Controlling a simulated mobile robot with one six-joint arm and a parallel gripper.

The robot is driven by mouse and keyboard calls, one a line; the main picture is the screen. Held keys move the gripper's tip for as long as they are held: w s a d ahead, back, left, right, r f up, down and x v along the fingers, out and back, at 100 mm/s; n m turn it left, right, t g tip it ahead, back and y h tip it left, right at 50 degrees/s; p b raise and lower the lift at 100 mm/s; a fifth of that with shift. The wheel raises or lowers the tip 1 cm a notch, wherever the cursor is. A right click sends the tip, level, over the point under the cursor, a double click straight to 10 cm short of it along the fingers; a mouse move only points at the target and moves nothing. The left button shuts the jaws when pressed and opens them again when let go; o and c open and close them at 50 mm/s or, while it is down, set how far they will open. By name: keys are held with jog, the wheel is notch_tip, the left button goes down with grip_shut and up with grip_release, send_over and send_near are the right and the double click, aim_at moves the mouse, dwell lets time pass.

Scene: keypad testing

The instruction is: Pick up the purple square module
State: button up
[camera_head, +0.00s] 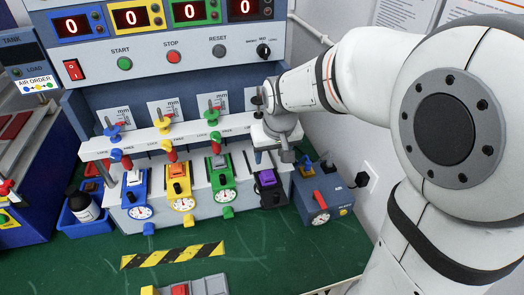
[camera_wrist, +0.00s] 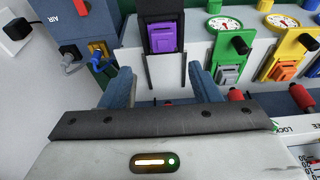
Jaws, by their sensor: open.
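The purple square module (camera_head: 267,178) sits in a dark fixture at the right end of the row of stations. It also shows in the wrist view (camera_wrist: 166,38), top centre, in a black holder. My gripper (camera_head: 268,155) is above and just behind it in the head view, partly hiding that station. In the wrist view my gripper (camera_wrist: 162,78) has two blue fingers spread apart, with nothing between them but a grey slot. The module lies beyond the fingertips, roughly centred between them, and not touching them.
Blue (camera_head: 136,190), yellow (camera_head: 179,185) and green (camera_head: 221,180) stations with dials and levers stand to the left. A blue-grey air box (camera_head: 322,192) stands close on the right. A white rail (camera_head: 180,133) with clamps runs behind. The green table (camera_head: 255,250) in front is mostly clear.

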aim_at(268, 173)
jog(key=shift+w+a+f, duration=0.2)
jog(key=shift+w+f, duration=0.05)
jog(key=shift+f, duration=0.25)
jog(key=x, duration=0.4)
jog(key=s+p+x, duration=0.1)
jog(key=x, duration=0.1)
jog(key=shift+f, duration=0.2)
jog(key=shift+w+f, duration=0.2)
jog(key=shift+f, duration=0.25)
jog(key=shift+c, duration=0.6)
jog(key=c, duration=0.9)
jog(key=shift+c, duration=0.2)
